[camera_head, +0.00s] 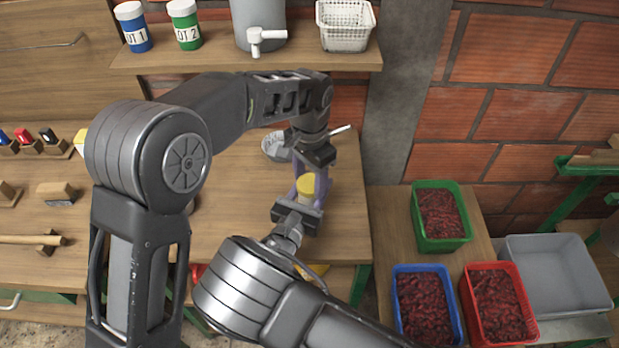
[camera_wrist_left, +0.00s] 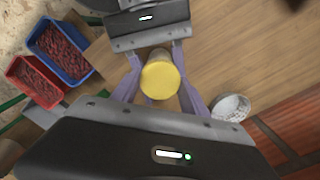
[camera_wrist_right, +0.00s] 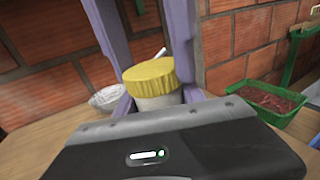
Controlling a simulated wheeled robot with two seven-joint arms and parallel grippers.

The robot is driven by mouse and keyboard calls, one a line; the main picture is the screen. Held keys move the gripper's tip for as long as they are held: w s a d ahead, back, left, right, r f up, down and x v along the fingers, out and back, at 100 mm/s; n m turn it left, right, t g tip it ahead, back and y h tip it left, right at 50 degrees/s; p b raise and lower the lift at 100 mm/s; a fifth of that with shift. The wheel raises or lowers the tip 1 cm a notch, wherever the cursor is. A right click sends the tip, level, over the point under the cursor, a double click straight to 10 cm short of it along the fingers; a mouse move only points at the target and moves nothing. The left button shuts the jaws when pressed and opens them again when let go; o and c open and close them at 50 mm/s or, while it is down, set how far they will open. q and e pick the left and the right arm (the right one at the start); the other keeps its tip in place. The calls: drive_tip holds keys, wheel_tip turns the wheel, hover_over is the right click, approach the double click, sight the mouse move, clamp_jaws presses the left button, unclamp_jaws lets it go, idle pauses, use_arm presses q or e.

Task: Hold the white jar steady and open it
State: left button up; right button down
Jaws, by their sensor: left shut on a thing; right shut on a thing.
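The white jar with a yellow lid stands above the wooden table between my two grippers. Its white body (camera_wrist_right: 158,101) shows below the lid in the right wrist view. The lid (camera_wrist_left: 160,80) is on top of the jar, and also shows in the head view (camera_head: 306,183). My left gripper (camera_head: 313,172) reaches down from above, its purple fingers shut on either side of the lid. My right gripper (camera_head: 300,198) comes from the front, low, its fingers shut on the jar body. The fingers hide the jar's sides, and the exact contact spots are unclear.
A round whitish dish (camera_head: 275,146) lies behind the jar, with a pale-handled tool near it. Green (camera_head: 440,242), blue (camera_head: 428,330) and red (camera_head: 496,340) crates of red fruit stand right. A shelf (camera_head: 200,62) overhangs the back. The table's right part is clear.

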use_arm(q)
drive_tip(key=shift+n, duration=0.4)
drive_tip(key=o, duration=1.5)
drive_tip(key=shift+o, duration=0.2)
drive_tip(key=shift+r, duration=0.1)
drive_tip(key=shift+r, duration=2.15)
drive_tip(key=shift+c, duration=0.2)
